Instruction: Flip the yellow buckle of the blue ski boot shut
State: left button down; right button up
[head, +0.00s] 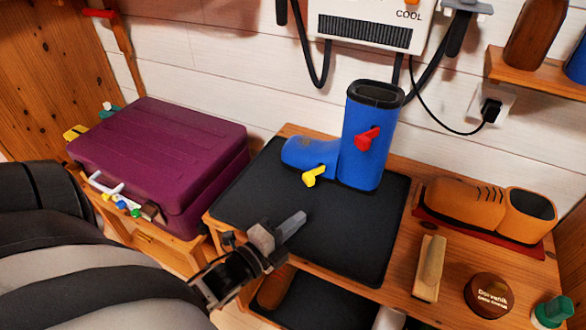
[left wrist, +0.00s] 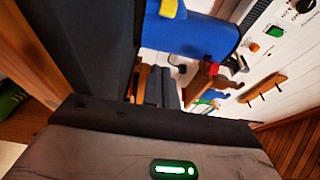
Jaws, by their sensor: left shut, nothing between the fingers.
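The blue ski boot (head: 362,115) stands upright on a black mat (head: 345,235), its toe pointing left. The yellow buckle (head: 314,176) sits low on the foot part, and its lever juts out from the boot toward me. A red buckle (head: 368,138) is higher on the shaft. My left gripper (head: 298,221) is shut and empty, over the mat in front of the toe, apart from the yellow buckle and below it in the picture. The left wrist view shows the boot (left wrist: 205,38) and part of the yellow buckle (left wrist: 168,8) at the top edge. My right gripper is not in view.
A purple case (head: 160,150) lies to the left. On the bench's right are an orange shoe (head: 465,198) on a red base, a brush (head: 429,268), a round brown tin (head: 488,295) and a green-capped item (head: 553,310). A heater box (head: 365,22) with hoses hangs behind the boot.

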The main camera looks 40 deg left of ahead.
pick_arm(q)
jog(key=w+b, duration=0.1)
jog(key=w, duration=0.1)
jog(key=w+b, duration=0.1)
jog(key=w, duration=0.2)
jog(key=w+b, duration=0.1)
jog(key=w, duration=0.1)
jog(key=shift+w+d+f, duration=0.15)
jog(key=shift+w+d, duration=0.15)
jog(key=shift+w+a+b, duration=0.2)
jog(key=shift+a, duration=0.4)
jog(key=shift+w+a+b, duration=0.15)
jog(key=shift+a, duration=0.45)
jog(key=shift+w+a, duration=0.2)
jog(key=shift+a, duration=0.5)
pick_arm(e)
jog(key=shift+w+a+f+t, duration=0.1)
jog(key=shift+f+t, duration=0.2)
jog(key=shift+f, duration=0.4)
pick_arm(q)
jog(key=shift+s+a+h, duration=0.1)
jog(key=shift+a+h, duration=0.1)
jog(key=shift+h, duration=0.1)
jog(key=shift+m+h, duration=0.3)
jog(key=shift+h, duration=0.1)
jog(key=shift+a, duration=0.15)
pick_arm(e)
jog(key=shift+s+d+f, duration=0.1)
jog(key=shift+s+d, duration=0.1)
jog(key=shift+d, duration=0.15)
